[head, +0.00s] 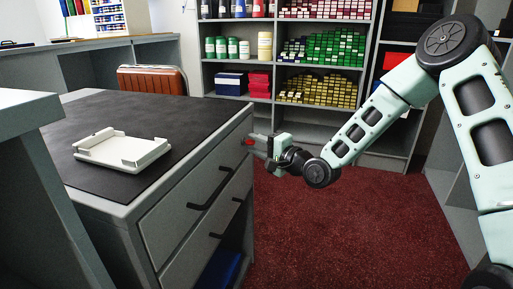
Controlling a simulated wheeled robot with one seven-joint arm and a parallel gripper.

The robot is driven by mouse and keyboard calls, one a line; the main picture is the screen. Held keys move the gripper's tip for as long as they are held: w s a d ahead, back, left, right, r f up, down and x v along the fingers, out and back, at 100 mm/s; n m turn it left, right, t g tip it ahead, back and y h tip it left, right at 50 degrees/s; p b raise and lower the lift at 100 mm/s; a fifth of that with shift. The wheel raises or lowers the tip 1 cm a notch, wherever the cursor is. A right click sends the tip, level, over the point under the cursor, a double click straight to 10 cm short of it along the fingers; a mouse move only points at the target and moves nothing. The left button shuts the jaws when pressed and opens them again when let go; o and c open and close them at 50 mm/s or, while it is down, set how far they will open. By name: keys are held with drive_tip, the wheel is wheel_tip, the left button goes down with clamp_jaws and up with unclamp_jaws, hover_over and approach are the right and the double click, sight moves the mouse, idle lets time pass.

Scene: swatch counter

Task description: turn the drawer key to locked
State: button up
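The grey drawer unit (172,220) stands at left centre, with its drawer front facing right. A small red thing (248,142), perhaps the head of the drawer key, shows near the upper far end of the top drawer front. My gripper (256,145) reaches in from the right, with its fingertips at or very near the red thing. The view is too small to show whether the fingers touch or grip it. The key's turn angle and any lock markings cannot be made out.
A white tray (123,152) lies on the dark counter top (180,115). Dark bar handles (210,190) stick out from the drawer fronts below my gripper. Shelves with coloured boxes and jars (237,47) stand behind. The red carpet (330,235) is clear.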

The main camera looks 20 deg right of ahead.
drive_tip(key=shift+w, duration=0.1)
clamp_jaws()
drive_tip(key=shift+n, duration=0.3)
drive_tip(key=n+y+b, duration=0.1)
drive_tip(key=n, duration=0.1)
drive_tip(key=n+t+b, duration=0.1)
drive_tip(key=n+b, duration=0.1)
drive_tip(key=n, duration=0.1)
drive_tip(key=f+n+y+b, duration=0.1)
drive_tip(key=n, duration=0.1)
drive_tip(key=shift+n+t+y, duration=0.3)
drive_tip(key=n+y+b, duration=0.1)
drive_tip(key=n, duration=0.2)
drive_tip(key=n+g+y+b, duration=0.1)
drive_tip(key=n+y+b, duration=0.1)
drive_tip(key=n, duration=0.2)
drive_tip(key=shift+w+d+b, duration=0.15)
drive_tip(key=shift+w+b, duration=0.05)
drive_tip(key=shift+b, duration=0.1)
drive_tip(key=n+g+y+b, duration=0.1)
drive_tip(key=n, duration=0.2)
drive_tip(key=n+g+y+b, duration=0.1)
drive_tip(key=n+y, duration=0.1)
drive_tip(key=n, duration=0.2)
drive_tip(key=shift+w+g, duration=0.15)
drive_tip(key=shift+g, duration=0.15)
drive_tip(key=shift+n, duration=0.3)
